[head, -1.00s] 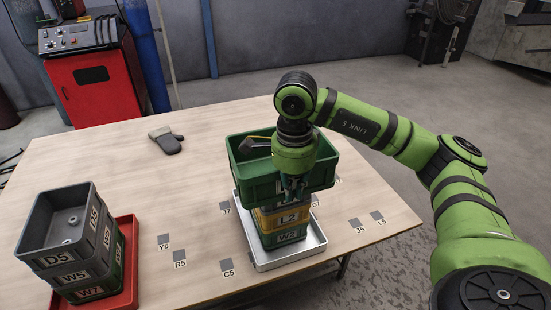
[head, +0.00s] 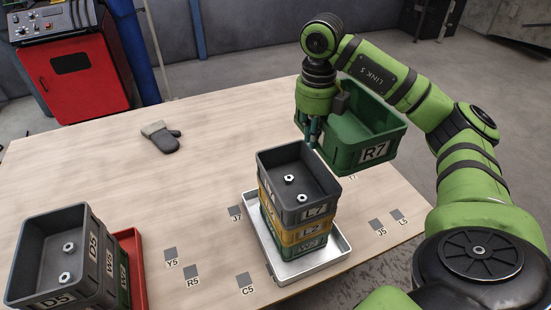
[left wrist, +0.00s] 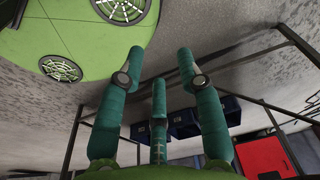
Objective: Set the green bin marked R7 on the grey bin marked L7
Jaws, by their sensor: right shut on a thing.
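The green bin marked R7 (head: 374,153) is in the head view, right of and behind the stack, apart from it and seemingly raised above the table. My right gripper (head: 313,132) is shut on its left wall; the fingertips are partly hidden. The grey bin marked L7 (head: 318,211) is the top of a stack on a metal tray. It stands upright, with nothing on it and a few nuts inside. My left gripper (left wrist: 160,75) shows only in the left wrist view, fingers spread and empty.
Under L7 are a yellow bin L2 (head: 311,234) and a green bin (head: 312,246), in the metal tray (head: 283,276). A glove (head: 160,137) lies farther back.

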